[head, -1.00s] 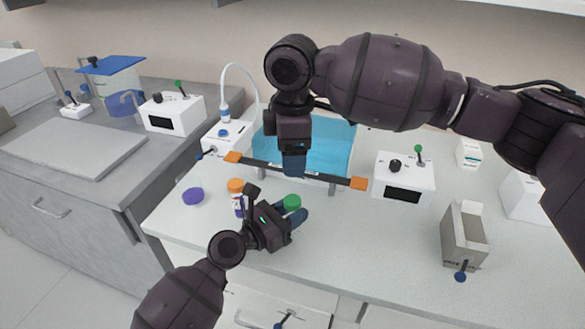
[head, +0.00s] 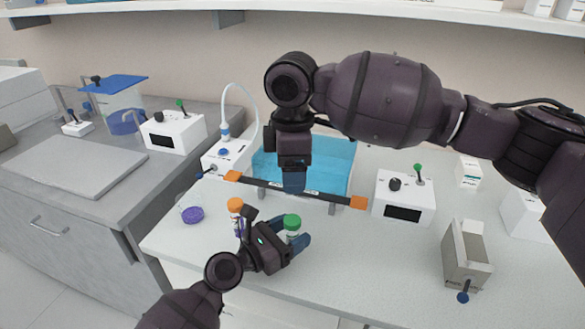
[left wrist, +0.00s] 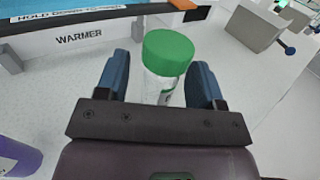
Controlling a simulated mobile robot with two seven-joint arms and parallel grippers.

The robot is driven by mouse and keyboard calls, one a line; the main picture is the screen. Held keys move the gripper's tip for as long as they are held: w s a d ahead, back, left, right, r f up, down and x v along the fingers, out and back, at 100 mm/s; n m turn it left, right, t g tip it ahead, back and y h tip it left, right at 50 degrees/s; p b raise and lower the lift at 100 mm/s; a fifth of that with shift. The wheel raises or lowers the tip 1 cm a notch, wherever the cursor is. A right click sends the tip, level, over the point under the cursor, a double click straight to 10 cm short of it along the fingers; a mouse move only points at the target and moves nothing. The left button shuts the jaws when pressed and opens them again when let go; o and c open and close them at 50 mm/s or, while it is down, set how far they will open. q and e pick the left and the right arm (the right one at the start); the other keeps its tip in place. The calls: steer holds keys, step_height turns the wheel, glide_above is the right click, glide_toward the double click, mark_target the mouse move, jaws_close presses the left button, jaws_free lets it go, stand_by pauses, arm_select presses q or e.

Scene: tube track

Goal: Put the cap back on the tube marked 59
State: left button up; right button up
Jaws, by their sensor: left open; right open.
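A clear tube with a green cap (head: 292,222) stands on the bench; its cap also shows large in the left wrist view (left wrist: 168,52). My left gripper (head: 292,240) is open, with its blue fingers either side of this tube below the cap. An orange-capped tube (head: 235,205) stands just left of my left gripper. A purple round item (head: 192,214) sits further left; I cannot tell whether it is a loose cap. No number 59 is readable. My right gripper (head: 293,183) points down over the bar in front of the blue bath and looks empty.
The dark bar with orange ends (head: 357,202) crosses in front of the blue bath (head: 335,165). A white control box (head: 403,190) and a grey holder (head: 465,250) stand to the right. A purple labelled item (left wrist: 18,157) is close at the wrist view's lower left.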

arm_select(q)
steer(key=v, duration=1)
steer(key=shift+s+a, duration=0.15)
steer(key=shift+s, duration=0.05)
arm_select(e)
steer(key=shift+r, duration=0.35)
arm_select(q)
steer(key=shift+a, duration=0.1)
arm_select(e)
steer(key=shift+s+a, duration=0.1)
steer(key=shift+s, duration=0.05)
